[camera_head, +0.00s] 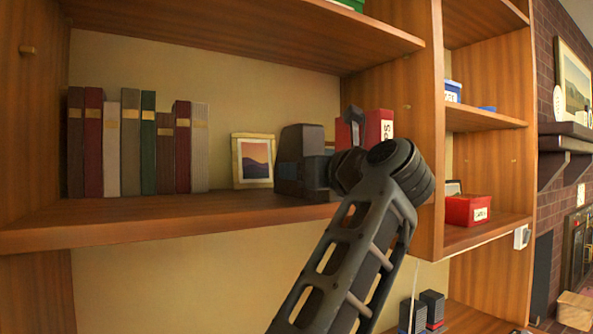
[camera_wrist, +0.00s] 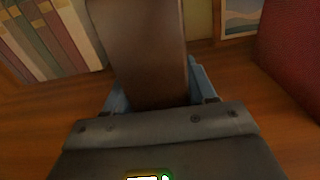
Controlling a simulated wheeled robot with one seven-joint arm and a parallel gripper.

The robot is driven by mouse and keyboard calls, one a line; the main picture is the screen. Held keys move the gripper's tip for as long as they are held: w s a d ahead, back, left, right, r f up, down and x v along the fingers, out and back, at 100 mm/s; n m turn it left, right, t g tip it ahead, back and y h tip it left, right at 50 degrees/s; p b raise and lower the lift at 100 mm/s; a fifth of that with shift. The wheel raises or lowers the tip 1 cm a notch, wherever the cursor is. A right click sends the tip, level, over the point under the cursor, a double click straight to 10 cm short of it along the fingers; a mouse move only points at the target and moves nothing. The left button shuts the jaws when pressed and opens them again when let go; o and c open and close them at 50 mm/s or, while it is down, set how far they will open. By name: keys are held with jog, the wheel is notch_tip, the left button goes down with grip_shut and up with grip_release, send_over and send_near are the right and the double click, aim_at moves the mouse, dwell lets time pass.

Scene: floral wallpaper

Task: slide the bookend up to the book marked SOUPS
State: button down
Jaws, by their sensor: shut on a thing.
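My gripper (camera_wrist: 160,92) shows its blue fingers in the wrist view, shut on a dark brown upright slab, which looks like the bookend (camera_wrist: 140,45). In the head view my gripper (camera_head: 315,165) is low over the shelf, right of the picture frame; its dark shapes merge with what it holds, so I cannot tell the held thing's outline. A row of books (camera_head: 140,145) stands upright at the left, with clear shelf between it and my gripper. The row also shows in the wrist view (camera_wrist: 50,35). Spine markings are too small to read, so I cannot pick out SOUPS.
A framed picture (camera_head: 253,160) stands at the back of the shelf, between books and gripper. A red box with a white label (camera_head: 376,126) is behind my arm at the right. The shelf's front strip (camera_head: 150,222) is clear; an upright panel (camera_head: 427,110) bounds the right.

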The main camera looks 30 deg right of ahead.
jog(key=shift+d+p, duration=0.7)
jog(key=shift+d, duration=3.6)
jog(key=shift+c, duration=1.4)
grip_release()
jog(key=s, duration=1.1)
jog(key=shift+p, duration=0.45)
